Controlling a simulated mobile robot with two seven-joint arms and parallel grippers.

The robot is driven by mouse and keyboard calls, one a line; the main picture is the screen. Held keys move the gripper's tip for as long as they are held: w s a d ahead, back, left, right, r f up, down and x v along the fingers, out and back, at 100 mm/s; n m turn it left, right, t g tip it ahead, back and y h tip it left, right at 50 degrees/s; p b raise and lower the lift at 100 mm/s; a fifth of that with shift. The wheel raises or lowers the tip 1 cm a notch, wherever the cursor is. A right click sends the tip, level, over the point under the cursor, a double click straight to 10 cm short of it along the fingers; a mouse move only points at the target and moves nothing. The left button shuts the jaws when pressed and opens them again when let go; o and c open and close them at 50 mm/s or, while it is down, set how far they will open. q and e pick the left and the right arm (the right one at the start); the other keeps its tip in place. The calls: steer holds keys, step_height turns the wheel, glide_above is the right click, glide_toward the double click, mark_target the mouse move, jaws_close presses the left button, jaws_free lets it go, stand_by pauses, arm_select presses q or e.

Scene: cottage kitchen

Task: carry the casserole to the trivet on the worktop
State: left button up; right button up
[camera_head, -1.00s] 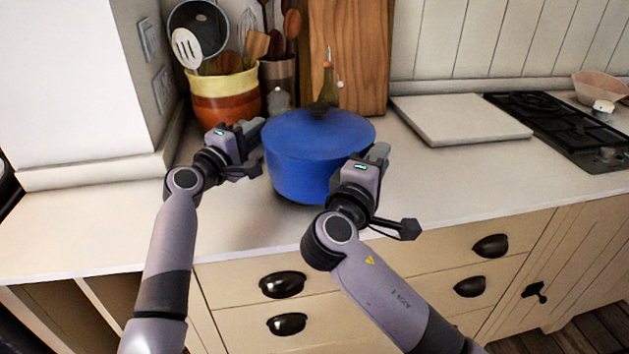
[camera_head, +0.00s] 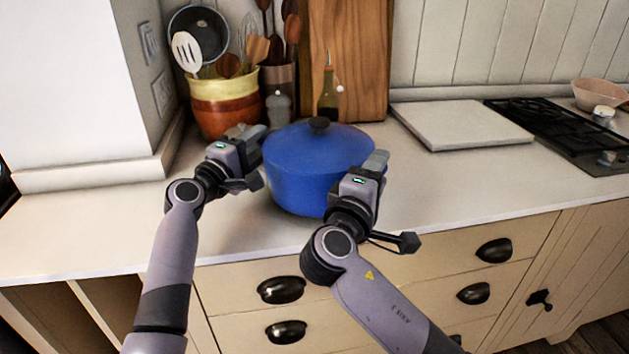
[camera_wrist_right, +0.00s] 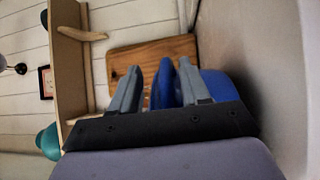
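The blue casserole (camera_head: 310,180) stands upright with its lid on, at the left part of the worktop (camera_head: 450,180). A dark knob tops the lid. My left gripper (camera_head: 250,142) is at its left side; whether its fingers grip anything is hidden. My right gripper (camera_head: 374,166) is at its right side. In the right wrist view, the right gripper's fingers (camera_wrist_right: 158,88) stand apart, with a blue part of the casserole (camera_wrist_right: 163,86) between them and a gap at the left finger. I see no trivet; the area under the casserole is hidden.
Behind the casserole are a utensil crock (camera_head: 222,105), a pepper mill (camera_head: 279,108), an oil bottle (camera_head: 328,95) and a wooden board (camera_head: 362,60). A pale slab (camera_head: 460,122) and a black hob (camera_head: 560,130) lie to the right. The worktop's front right is clear.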

arm_select(q)
steer(key=shift+a, duration=0.15)
steer(key=shift+s+a+f, duration=0.1)
steer(key=shift+s+a, duration=0.15)
steer(key=shift+s, duration=0.15)
arm_select(e)
steer(key=shift+d, duration=0.1)
arm_select(q)
steer(key=v, duration=1)
steer(key=shift+s, duration=0.45)
arm_select(e)
steer(key=shift+s+a+f, duration=0.1)
steer(key=shift+s+a, duration=0.15)
steer(key=shift+s, duration=0.2)
steer(key=v, duration=0.6)
steer(key=shift+s, duration=0.2)
steer(key=shift+a, duration=0.1)
arm_select(q)
steer(key=shift+s, duration=0.1)
arm_select(e)
steer(key=shift+s, duration=0.1)
